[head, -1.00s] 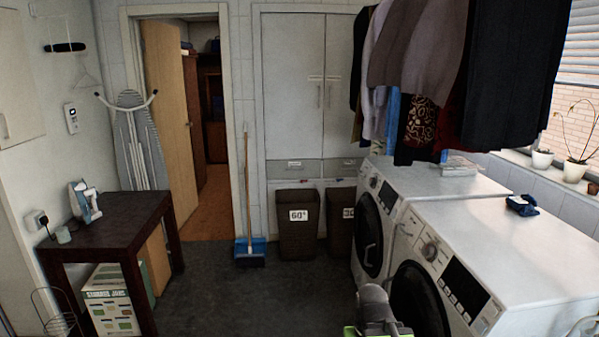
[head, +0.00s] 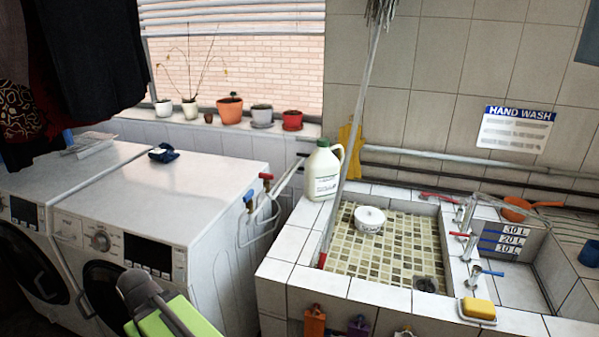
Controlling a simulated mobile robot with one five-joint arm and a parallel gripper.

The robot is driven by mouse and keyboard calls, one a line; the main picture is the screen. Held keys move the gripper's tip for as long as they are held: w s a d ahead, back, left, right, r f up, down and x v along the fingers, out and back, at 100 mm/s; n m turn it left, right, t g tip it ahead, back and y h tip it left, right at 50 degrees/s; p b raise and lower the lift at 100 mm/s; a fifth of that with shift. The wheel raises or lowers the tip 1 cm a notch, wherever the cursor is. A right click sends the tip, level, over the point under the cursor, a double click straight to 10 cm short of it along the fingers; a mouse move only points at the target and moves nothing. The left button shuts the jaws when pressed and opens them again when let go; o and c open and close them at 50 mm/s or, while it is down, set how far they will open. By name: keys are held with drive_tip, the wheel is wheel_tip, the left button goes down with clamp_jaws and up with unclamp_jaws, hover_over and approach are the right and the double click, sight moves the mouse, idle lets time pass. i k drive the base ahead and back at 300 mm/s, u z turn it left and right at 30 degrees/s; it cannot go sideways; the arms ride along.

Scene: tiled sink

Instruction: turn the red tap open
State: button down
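Several red-handled taps show in the head view. Two red levers are at the tiled sink (head: 375,290): the far red lever (head: 438,198) and the near red lever (head: 459,234), both pointing left from chrome tap bodies. A small red handle (head: 266,176) sits on the wall pipes beside the washing machine, above a blue handle (head: 249,196). A blue lever (head: 493,272) is on the nearest chrome tap. A grey and green part of my arm shows at the bottom left, in front of the machine, apart from all taps. My gripper's fingers are not visible.
A mop pole (head: 346,150) leans across the sink's left side. A white jug (head: 322,171) stands on the rim, a white tub (head: 369,219) in the basin, and a yellow sponge (head: 479,308) on the front rim. The washing machine (head: 195,185) stands left.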

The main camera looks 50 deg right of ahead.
sight(266, 177)
drive_tip(key=z, duration=2.15)
drive_tip(key=i, duration=0.1)
drive_tip(key=u, duration=0.9)
